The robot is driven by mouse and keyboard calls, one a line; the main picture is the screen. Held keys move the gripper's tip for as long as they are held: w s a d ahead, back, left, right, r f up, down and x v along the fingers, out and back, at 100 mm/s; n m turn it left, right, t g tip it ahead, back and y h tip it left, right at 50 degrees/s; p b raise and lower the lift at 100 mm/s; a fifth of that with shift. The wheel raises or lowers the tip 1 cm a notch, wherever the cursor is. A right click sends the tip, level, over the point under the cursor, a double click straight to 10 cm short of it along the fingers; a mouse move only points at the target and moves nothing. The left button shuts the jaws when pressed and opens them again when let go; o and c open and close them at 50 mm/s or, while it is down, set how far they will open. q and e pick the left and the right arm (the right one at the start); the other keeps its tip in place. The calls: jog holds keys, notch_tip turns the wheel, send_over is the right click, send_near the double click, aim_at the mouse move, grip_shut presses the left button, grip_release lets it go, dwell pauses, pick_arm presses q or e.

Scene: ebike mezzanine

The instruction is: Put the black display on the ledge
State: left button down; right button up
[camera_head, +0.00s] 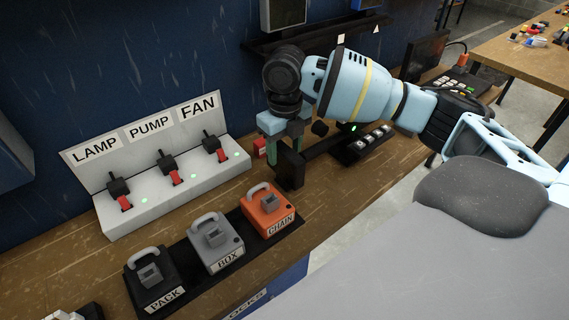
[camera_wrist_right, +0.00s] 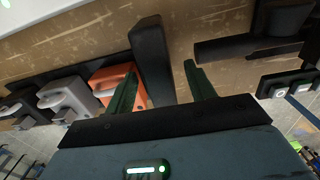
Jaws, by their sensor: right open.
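A dark flat screen (camera_head: 425,54), which looks like the black display, stands on the bench at the back right. A black ledge (camera_head: 318,36) runs along the blue wall at the top, with two framed screens on it. My right gripper (camera_head: 284,150) is open and points down at the bench, left of that screen and below the ledge. A black upright block (camera_head: 291,168) with a bar is close by its fingers. In the right wrist view, a black slab (camera_wrist_right: 151,58) shows beyond the open fingers (camera_wrist_right: 160,72); contact cannot be told. My left gripper is out of view.
The white LAMP, PUMP, FAN switch panel (camera_head: 170,175) stands on the left. Grey, black and orange padlocks (camera_head: 268,208) sit in a black tray (camera_head: 285,230) at the front. A black button box (camera_head: 362,143) lies right of the gripper. Some bench between is bare.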

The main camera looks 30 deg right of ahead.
aim_at(285, 165)
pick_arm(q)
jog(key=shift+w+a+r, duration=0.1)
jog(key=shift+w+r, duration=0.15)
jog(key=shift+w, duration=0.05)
pick_arm(e)
jog(key=shift+s+f, duration=0.1)
jog(key=shift+f, duration=2.45)
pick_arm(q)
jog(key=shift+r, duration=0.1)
pick_arm(e)
jog(key=shift+f, duration=0.2)
grip_shut()
jog(key=shift+r, duration=0.2)
notch_tip(285, 165, up, 10)
jog(key=shift+r, duration=0.1)
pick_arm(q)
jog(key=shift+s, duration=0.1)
